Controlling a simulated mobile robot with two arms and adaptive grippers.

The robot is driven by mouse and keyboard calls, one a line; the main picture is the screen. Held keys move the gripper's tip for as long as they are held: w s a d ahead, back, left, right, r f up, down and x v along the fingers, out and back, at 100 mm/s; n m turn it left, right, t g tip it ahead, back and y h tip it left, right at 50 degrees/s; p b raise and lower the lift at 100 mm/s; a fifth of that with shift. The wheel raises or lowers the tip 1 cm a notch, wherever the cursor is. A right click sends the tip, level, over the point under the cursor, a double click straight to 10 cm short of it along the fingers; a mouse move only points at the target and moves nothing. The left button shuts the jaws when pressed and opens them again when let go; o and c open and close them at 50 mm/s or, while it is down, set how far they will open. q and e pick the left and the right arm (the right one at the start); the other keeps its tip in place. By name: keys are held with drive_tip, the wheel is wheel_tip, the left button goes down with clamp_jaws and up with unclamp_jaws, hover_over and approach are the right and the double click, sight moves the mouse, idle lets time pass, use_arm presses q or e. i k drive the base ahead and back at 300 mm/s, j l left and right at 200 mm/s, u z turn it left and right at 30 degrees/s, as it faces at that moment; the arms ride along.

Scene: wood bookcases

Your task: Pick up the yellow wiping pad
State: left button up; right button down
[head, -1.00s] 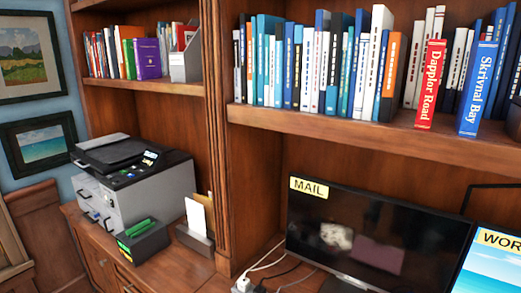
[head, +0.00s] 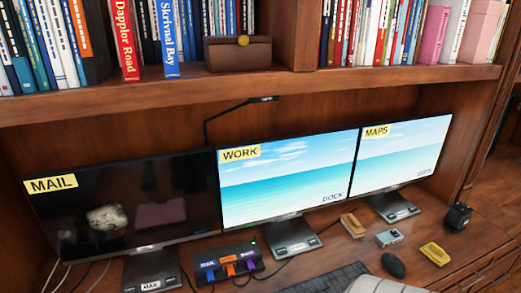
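A small yellow block-like object (head: 436,253), which looks like the yellow wiping pad, lies on the desk at the lower right. It is right of a black mouse (head: 393,265). A tan object with a pale top (head: 352,226) lies further back and to the left, in front of the screens.
Three monitors stand on the desk: MAIL (head: 125,205), dark, WORK (head: 288,178) and MAPS (head: 400,152), both lit. A cable dock (head: 228,263), keyboard (head: 325,280), small silver box (head: 389,238) and black device (head: 457,217) are there. A book-filled shelf (head: 230,87) overhangs the monitors.

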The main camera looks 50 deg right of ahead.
sight(439, 256)
drive_tip(key=z, duration=3.1)
drive_tip(key=u, duration=2)
drive_tip(key=z, duration=2)
drive_tip(key=i+l, duration=0.2)
drive_tip(key=l, duration=0.15)
drive_tip(key=i+l, duration=0.2)
drive_tip(key=i+l+u, duration=0.1)
drive_tip(key=i+l, duration=0.15)
drive_tip(key=l, duration=0.2)
drive_tip(key=i+l, duration=0.2)
drive_tip(key=l, duration=0.15)
